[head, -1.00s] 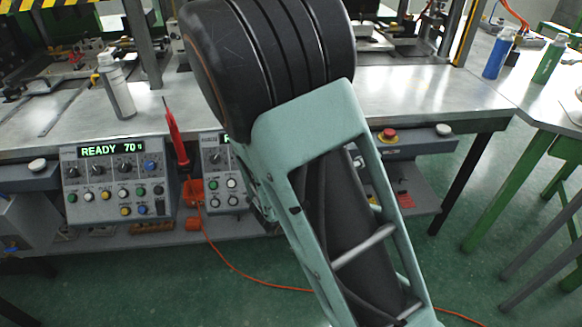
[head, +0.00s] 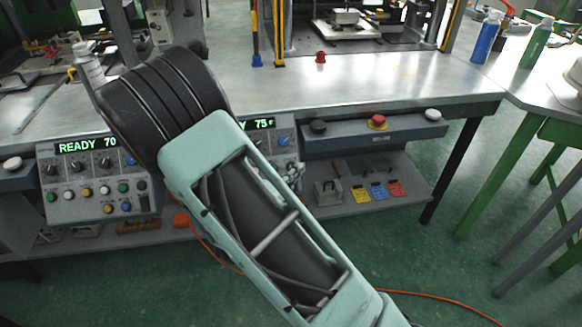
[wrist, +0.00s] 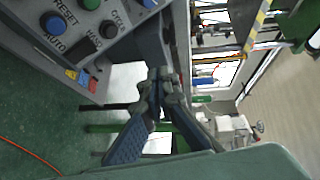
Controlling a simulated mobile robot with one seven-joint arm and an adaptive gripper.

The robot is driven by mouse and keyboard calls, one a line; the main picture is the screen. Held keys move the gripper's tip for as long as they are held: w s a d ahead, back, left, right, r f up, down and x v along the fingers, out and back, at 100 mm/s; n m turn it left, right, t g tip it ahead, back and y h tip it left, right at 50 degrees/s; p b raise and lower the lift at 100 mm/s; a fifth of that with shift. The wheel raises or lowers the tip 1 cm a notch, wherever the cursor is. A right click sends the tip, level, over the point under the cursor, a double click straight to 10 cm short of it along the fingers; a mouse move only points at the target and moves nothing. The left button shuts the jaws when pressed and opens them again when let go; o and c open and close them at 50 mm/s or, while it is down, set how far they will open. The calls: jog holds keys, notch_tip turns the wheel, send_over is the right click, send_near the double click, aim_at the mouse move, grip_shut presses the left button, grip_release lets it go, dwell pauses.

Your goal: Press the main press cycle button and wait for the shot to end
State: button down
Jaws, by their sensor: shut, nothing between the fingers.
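Two grey control panels hang on the bench front. The left panel (head: 80,180) reads "READY 70" and has rows of coloured buttons. The right panel (head: 285,138) shows "75" and is mostly hidden by my arm. In the wrist view a panel (wrist: 125,45) shows close up and turned, with labels "RESET", "AUTO", "HAND" and "CYCLE". A black button (wrist: 108,30) lies near the "CYCLE" and "HAND" labels. My gripper (wrist: 161,76) is shut and empty, apart from the buttons in the picture. It is hidden behind my arm in the head view. Which panel is the main press's is unclear.
A red emergency button (head: 378,121), a black button (head: 318,126) and a white button (head: 433,114) sit on the right front rail. Coloured cards (head: 377,190) lie on the lower shelf. A blue bottle (head: 486,38) stands right. An orange cable (head: 440,296) crosses the floor.

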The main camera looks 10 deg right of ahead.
jog(key=shift+w+f+b, duration=1.3)
jog(key=shift+w+f, duration=0.1)
jog(key=shift+w, duration=0.25)
jog(key=shift+w+f+b, duration=1.25)
jog(key=shift+w+f, duration=0.15)
jog(key=shift+w, duration=0.25)
jog(key=shift+w, duration=0.1)
jog(key=shift+w+f, duration=0.25)
